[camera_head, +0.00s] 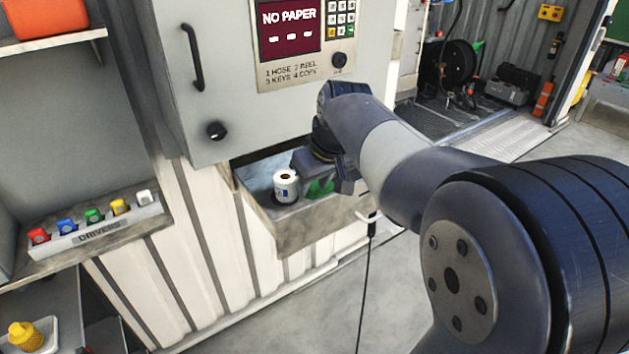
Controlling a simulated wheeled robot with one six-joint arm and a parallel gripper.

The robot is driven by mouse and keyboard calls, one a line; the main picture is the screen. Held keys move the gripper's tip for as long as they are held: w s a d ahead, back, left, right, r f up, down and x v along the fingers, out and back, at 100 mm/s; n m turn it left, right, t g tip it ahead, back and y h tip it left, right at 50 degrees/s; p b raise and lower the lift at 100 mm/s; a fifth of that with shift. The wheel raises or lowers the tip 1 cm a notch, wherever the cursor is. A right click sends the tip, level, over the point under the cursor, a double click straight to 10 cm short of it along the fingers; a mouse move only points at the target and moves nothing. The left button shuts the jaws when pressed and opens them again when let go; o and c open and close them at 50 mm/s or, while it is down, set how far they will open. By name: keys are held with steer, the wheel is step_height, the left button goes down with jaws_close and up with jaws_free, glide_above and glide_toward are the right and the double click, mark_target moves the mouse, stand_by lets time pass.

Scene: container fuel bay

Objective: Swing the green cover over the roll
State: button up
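The paper roll (286,185) is white with a blue mark and stands upright in an open grey drawer (300,231) below the cabinet. The green cover (321,188) shows in part just right of the roll, low in the drawer. My gripper (344,183) is over the right side of the drawer, close to the green cover, and hides part of it. I cannot tell whether the gripper touches the cover, or whether its fingers are open or shut. The roll's top is uncovered.
The grey cabinet (220,80) stands above the drawer, with a screen (290,28) reading NO PAPER, a keypad and a black handle (193,57). A rack marked DRIVERS (100,236) holds several coloured pieces at left. A black cable (366,275) hangs right of the drawer. Open floor lies right.

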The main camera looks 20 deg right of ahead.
steer(key=shift+c, duration=0.3)
jaws_close()
